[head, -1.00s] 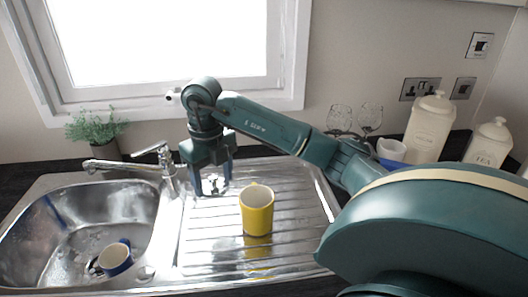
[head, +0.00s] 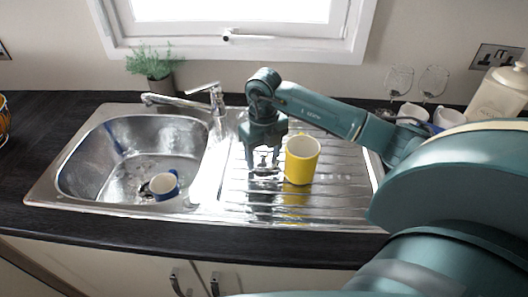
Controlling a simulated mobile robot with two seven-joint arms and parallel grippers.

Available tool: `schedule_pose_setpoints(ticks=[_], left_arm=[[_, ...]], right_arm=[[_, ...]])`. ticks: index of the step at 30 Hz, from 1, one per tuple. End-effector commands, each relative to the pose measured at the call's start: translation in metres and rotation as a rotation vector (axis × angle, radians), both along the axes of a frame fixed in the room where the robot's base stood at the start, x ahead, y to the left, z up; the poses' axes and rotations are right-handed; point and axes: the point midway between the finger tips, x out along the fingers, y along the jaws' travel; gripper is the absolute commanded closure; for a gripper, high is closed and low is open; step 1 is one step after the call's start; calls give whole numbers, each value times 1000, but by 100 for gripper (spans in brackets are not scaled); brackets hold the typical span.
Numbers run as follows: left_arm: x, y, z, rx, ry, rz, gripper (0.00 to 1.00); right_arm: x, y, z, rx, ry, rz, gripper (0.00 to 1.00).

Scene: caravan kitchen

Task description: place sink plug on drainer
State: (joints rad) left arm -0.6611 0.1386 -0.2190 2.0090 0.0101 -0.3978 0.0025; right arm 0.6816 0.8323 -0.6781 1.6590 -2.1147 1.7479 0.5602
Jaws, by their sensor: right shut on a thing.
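My right gripper (head: 264,168) points down over the left part of the ribbed drainer (head: 340,205), just left of a yellow mug. It is shut on a small silvery thing, likely the sink plug (head: 263,161), mostly hidden between the fingers. I cannot tell whether the plug touches the drainer. The drainer is the right side of the steel sink unit. My left gripper is out of view.
The yellow mug (head: 302,160) stands on the drainer close to the gripper. A blue and white mug (head: 163,186) lies in the sink basin (head: 110,165). The tap (head: 190,97) and a plant (head: 155,65) stand behind. Glasses (head: 400,82) and canisters (head: 500,95) are at the back right.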

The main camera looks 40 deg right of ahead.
Motion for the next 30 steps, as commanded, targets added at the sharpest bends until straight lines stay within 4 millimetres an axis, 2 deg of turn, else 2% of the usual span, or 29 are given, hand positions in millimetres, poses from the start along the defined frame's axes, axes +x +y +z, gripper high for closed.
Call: schedule_pose_setpoints(ticks=[4,5,12,23,26,30], left_arm=[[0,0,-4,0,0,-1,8],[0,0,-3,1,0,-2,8],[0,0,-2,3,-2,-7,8],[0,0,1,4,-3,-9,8],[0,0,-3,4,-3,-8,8],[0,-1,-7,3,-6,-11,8]], right_arm=[[0,0,-4,-1,0,-1,60],[0,0,-4,-1,0,-1,37],[0,0,-3,-1,0,-1,17],[1,0,4,0,-2,-1,16],[1,-1,18,0,-5,-2,16],[2,-1,48,-1,-8,-1,16]])
